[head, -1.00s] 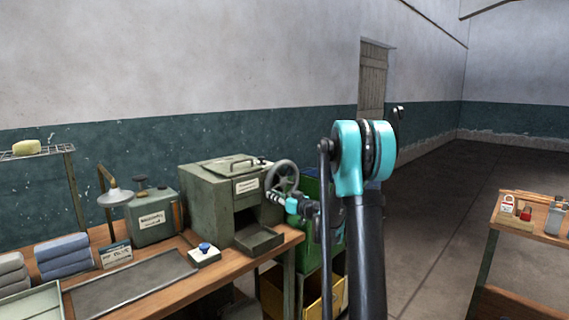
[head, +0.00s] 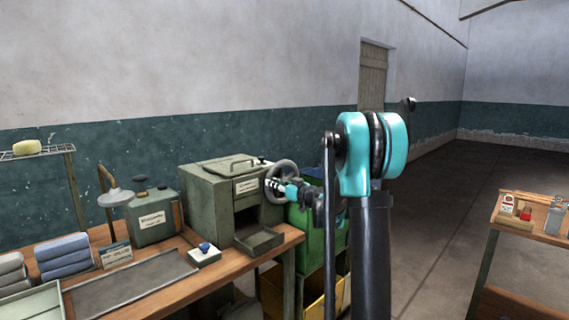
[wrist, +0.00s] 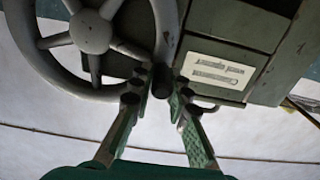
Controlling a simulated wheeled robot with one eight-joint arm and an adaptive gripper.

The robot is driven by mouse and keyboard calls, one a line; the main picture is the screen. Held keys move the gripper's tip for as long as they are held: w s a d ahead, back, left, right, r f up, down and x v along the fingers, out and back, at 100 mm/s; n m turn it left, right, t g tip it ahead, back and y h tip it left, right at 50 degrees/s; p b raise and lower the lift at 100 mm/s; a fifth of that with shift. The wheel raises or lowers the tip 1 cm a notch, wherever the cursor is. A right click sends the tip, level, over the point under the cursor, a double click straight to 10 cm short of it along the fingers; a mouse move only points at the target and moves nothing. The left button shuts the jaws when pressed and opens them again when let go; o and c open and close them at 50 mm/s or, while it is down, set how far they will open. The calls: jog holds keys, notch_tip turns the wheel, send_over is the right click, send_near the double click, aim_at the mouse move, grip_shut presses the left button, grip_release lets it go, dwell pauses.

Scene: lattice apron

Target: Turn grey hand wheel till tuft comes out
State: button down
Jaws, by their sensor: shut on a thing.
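The grey hand wheel (head: 291,165) is on the right side of a green-grey machine (head: 218,197). In the wrist view the spoked wheel (wrist: 92,32) fills the upper left, with a dark handle knob (wrist: 162,82) near its rim. My gripper (head: 273,185) is at the wheel's front side. In the wrist view the fingers of my gripper (wrist: 162,76) stand on both sides of the knob and are shut on it. The machine's front opening has a small tray (head: 259,240) below it. I see no tuft in the tray.
Green and yellow bins (head: 270,292) are below the wheel. Open floor lies to the right.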

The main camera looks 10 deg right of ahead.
aim_at(273, 173)
jog(key=shift+d, duration=0.15)
jog(key=shift+w+d+r, duration=0.25)
jog(key=shift+d+r, duration=0.1)
jog(key=shift+r, duration=0.35)
jog(key=shift+w+d+r, duration=0.25)
jog(key=shift+d+r, duration=0.05)
jog(key=shift+r, duration=0.4)
jog(key=shift+d, duration=0.15)
